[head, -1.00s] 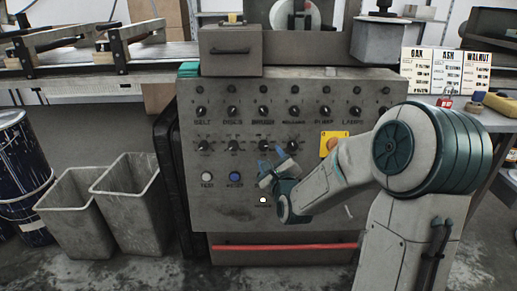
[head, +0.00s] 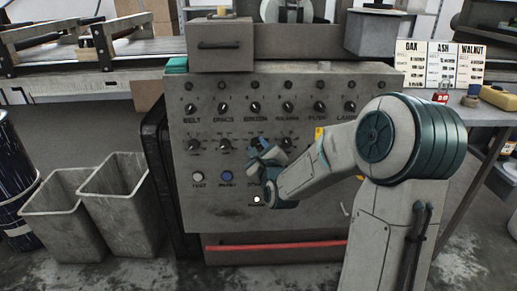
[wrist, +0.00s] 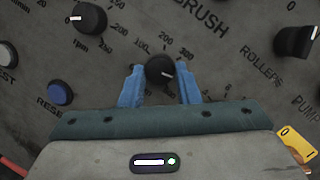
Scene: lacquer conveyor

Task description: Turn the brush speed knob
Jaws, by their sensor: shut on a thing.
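The brush speed knob (wrist: 160,70) is a round black knob with a white pointer mark, set in a printed number scale below the BRUSH label. Its pointer faces right and slightly down in the wrist view. My gripper (wrist: 160,85) has one blue finger on each side of the knob and is shut on it. In the head view my gripper (head: 258,148) is at the third knob of the panel's second row and mostly covers it.
The grey control panel (head: 218,228) carries several other black knobs, a white button (head: 198,176) and a blue button (head: 227,177). A neighbouring rpm knob (wrist: 88,18) lies to the left of my gripper. Two grey bins (head: 65,215) stand left of the machine.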

